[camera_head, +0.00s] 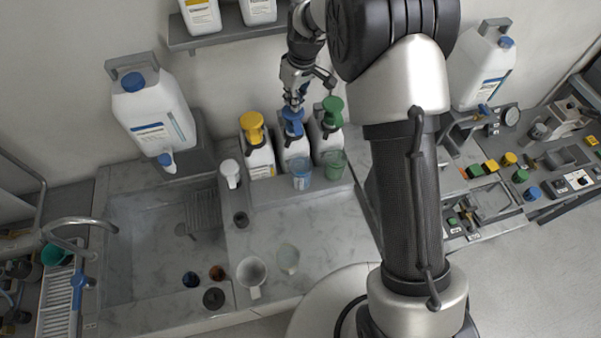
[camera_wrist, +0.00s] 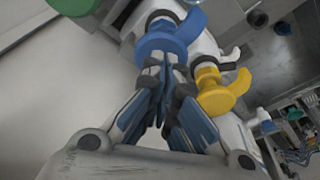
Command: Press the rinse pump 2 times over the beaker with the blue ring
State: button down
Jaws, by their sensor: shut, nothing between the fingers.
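Three white pump bottles stand in a row at the back of the counter, with a yellow pump head (camera_head: 252,128), a blue pump head (camera_head: 292,121) and a green pump head (camera_head: 333,110). The frames do not name which is the rinse pump. A blue-tinted beaker (camera_head: 302,176) stands in front of the blue-headed bottle; its ring is too small to make out. My gripper (camera_head: 293,104) is shut and empty, pointing down right at the top of the blue pump head, which also shows at the fingertips in the wrist view (camera_wrist: 172,38). I cannot tell whether they touch.
A green-tinted beaker (camera_head: 335,163) stands right of the blue one. A white cup (camera_head: 230,172) is left of the bottles. A large canister (camera_head: 152,113) stands at the left, and a shelf (camera_head: 228,33) hangs above. Cups stand along the front of the counter.

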jog(key=shift+f, duration=0.25)
dwell(0.4)
jog(key=shift+s+f+b, duration=0.1)
jog(key=shift+f+b, duration=1.65)
jog(key=shift+f, duration=0.45)
jog(key=shift+r, duration=0.1)
jog(key=shift+r+p, duration=1.35)
jog(key=shift+r, duration=0.95)
jog(key=shift+r, duration=0.15)
jog(key=shift+r+p, duration=1.8)
jog(key=shift+r, duration=1.1)
